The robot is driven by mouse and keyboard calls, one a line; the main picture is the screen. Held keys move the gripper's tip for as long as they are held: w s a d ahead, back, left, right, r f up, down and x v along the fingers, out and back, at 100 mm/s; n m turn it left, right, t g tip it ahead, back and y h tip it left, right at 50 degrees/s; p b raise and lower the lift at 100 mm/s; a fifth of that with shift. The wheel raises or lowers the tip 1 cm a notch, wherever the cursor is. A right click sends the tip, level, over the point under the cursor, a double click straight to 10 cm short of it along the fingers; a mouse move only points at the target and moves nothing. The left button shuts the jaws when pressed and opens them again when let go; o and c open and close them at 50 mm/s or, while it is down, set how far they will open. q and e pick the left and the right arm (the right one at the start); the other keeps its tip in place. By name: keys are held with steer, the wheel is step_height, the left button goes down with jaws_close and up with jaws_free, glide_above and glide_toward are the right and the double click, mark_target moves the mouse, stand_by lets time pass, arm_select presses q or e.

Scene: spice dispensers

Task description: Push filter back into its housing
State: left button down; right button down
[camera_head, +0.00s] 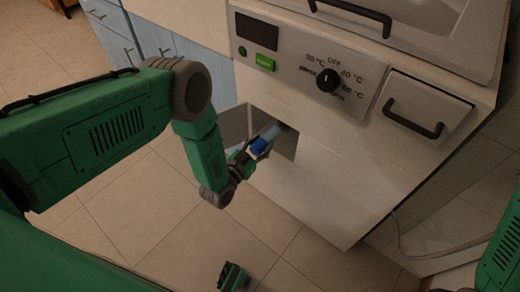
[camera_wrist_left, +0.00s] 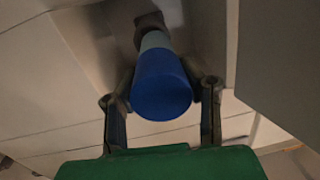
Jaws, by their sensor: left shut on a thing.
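The filter has a blue round cap (camera_wrist_left: 161,92) and a paler body (camera_wrist_left: 155,41) behind it. In the head view the blue cap (camera_head: 258,146) shows at the opening low on the front of the white washing machine (camera_head: 325,185). The filter's far end lies inside the housing opening (camera_head: 286,141); in the left wrist view a dark recess (camera_wrist_left: 149,20) is behind it. My left gripper (camera_wrist_left: 162,105) has a finger on each side of the blue cap and is shut on it. My right gripper (camera_head: 232,277) is low over the floor, far from the filter; its finger state is unclear.
A flap (camera_head: 234,126) stands open left of the housing opening. The control panel with a black knob (camera_head: 327,80) and a drawer with a black handle (camera_head: 412,118) are above. Blue cabinets (camera_head: 150,38) stand at left. The tiled floor (camera_head: 140,205) is clear.

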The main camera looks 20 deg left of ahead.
arm_select(q)
steer(key=shift+w+f, duration=0.1)
steer(key=shift+w, duration=0.35)
steer(key=shift+w+d+b, duration=0.15)
steer(key=shift+w+b, duration=0.15)
steer(key=shift+b, duration=0.05)
steer(key=shift+w+d, duration=0.35)
steer(key=shift+s+d+r, duration=0.1)
steer(key=shift+d+r, duration=0.15)
steer(key=shift+d, duration=0.25)
steer(key=shift+a, duration=0.45)
steer(key=shift+a+f, duration=0.1)
steer(key=shift+a, duration=0.35)
steer(key=shift+d, duration=0.45)
arm_select(e)
steer(key=shift+d+f, duration=0.3)
steer(key=shift+f, duration=0.3)
arm_select(q)
steer(key=shift+a, duration=0.15)
arm_select(e)
steer(key=shift+a+r, duration=0.1)
steer(key=shift+a, duration=0.2)
